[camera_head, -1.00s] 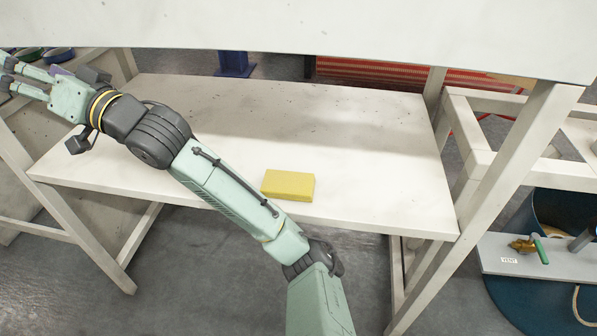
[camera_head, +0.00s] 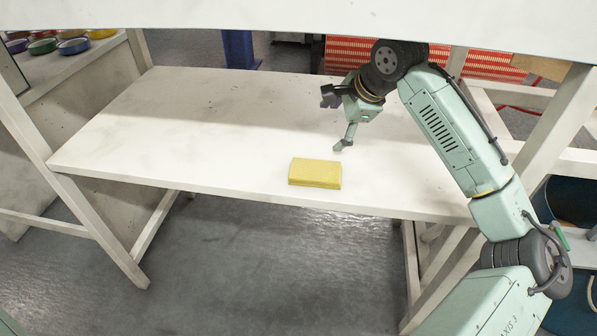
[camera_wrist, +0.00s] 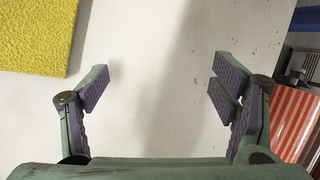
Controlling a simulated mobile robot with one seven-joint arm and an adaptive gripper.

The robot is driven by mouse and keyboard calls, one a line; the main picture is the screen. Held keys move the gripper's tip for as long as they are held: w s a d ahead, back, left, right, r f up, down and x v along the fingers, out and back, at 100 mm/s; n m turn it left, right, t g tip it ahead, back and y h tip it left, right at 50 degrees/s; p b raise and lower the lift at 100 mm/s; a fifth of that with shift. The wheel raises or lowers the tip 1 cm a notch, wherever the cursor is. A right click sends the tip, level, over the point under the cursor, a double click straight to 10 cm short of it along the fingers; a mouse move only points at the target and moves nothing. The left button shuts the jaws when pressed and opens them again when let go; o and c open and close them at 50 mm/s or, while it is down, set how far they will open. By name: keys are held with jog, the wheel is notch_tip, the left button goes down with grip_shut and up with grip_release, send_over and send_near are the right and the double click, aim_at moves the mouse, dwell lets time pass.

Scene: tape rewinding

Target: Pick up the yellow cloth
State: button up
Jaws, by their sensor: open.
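The yellow cloth (camera_head: 315,173) is a flat, folded-looking block lying on the white table (camera_head: 215,130) near its front edge. My gripper (camera_head: 342,120) is above the table, behind and slightly right of the cloth in the head view. In the wrist view the cloth (camera_wrist: 38,36) fills the upper left corner, partly cut off by the frame. My gripper's two purple-padded fingers (camera_wrist: 158,84) are spread wide, with only bare tabletop between them. The fingers are apart from the cloth.
An upper white shelf (camera_head: 200,15) runs across the top of the head view above the table. A red-and-white striped panel (camera_head: 345,55) stands behind the table. Several tape rolls (camera_head: 73,46) lie at the upper left. The table's left half is clear.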

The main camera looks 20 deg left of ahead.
aim_at(316, 169)
jog(key=s+d+m+g, duration=0.1)
jog(key=s+d, duration=0.1)
jog(key=d, duration=0.2)
jog(key=s+d+f+m+g+h, duration=0.1)
jog(key=s+d, duration=0.1)
jog(key=d, duration=0.2)
jog(key=s+d+f+m+g+h+p, duration=0.1)
jog(key=s+d+m, duration=0.1)
jog(key=d, duration=0.2)
jog(key=shift+s+f+g, duration=0.1)
jog(key=shift+s+g, duration=0.3)
jog(key=shift+s+a, duration=0.2)
jog(key=shift+s, duration=0.1)
jog(key=s+a, duration=0.1)
jog(key=a, duration=0.2)
jog(key=s+a+p, duration=0.1)
jog(key=a, duration=0.3)
jog(key=s+a, duration=0.1)
jog(key=a, duration=0.3)
jog(key=shift+s+f, duration=0.1)
jog(key=shift+s, duration=0.1)
jog(key=shift+a+f, duration=0.1)
jog(key=shift+f, duration=0.45)
jog(key=shift+c, duration=0.5)
jog(key=c, duration=1.1)
